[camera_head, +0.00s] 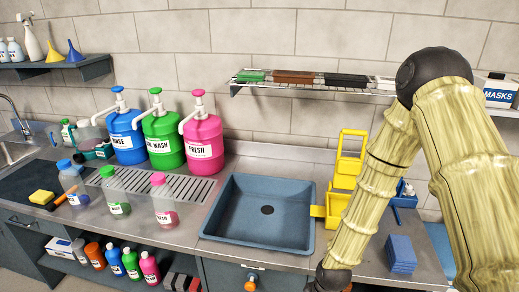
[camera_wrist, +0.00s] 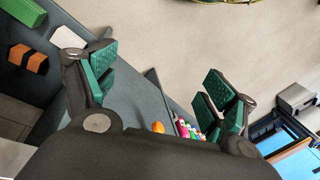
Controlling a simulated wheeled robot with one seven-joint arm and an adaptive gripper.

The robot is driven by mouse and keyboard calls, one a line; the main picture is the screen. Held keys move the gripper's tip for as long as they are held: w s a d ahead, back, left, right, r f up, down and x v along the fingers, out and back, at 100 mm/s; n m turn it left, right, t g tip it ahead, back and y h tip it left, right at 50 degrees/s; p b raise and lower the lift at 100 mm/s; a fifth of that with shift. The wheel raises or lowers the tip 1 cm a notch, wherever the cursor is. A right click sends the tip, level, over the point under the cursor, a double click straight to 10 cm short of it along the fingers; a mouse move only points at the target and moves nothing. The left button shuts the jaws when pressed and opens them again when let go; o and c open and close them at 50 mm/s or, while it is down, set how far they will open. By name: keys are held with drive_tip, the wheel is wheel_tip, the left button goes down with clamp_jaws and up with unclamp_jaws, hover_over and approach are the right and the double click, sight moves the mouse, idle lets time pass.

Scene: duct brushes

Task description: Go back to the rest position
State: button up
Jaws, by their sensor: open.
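My gripper (camera_wrist: 160,90) shows in the wrist view with its two green-padded fingers spread wide apart. Nothing is between the fingers. In the head view my arm comes down from the upper right, bends at a dark joint, and its far end reaches the bottom edge at the counter's front, right of the blue-grey sink basin (camera_head: 262,237). The fingers are not clear there. Beyond the fingers, the wrist view shows pale floor and a grey cabinet face.
A shelf (camera_head: 310,88) with green, brown and black items hangs behind the arm. A yellow stand (camera_head: 350,158) and blue sponges (camera_head: 401,252) are close to the arm. Pump jugs (camera_head: 203,135) and small bottles stand left. An orange knob (camera_head: 250,282) is below the sink.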

drive_tip(key=s+d+f+m+b, duration=0.1)
drive_tip(key=s+d+f, duration=0.2)
drive_tip(key=s, duration=0.3)
drive_tip(key=s+d+f+m+h+b, duration=0.1)
drive_tip(key=s+d+f+m, duration=0.1)
drive_tip(key=s+f, duration=0.3)
drive_tip(key=s+d+f+m+h+b, duration=0.1)
drive_tip(key=s+d+f, duration=0.2)
drive_tip(key=s, duration=0.5)
drive_tip(key=shift+s+d+f+m+t, duration=0.15)
drive_tip(key=shift+d+f+m+t, duration=0.2)
drive_tip(key=shift+f, duration=0.55)
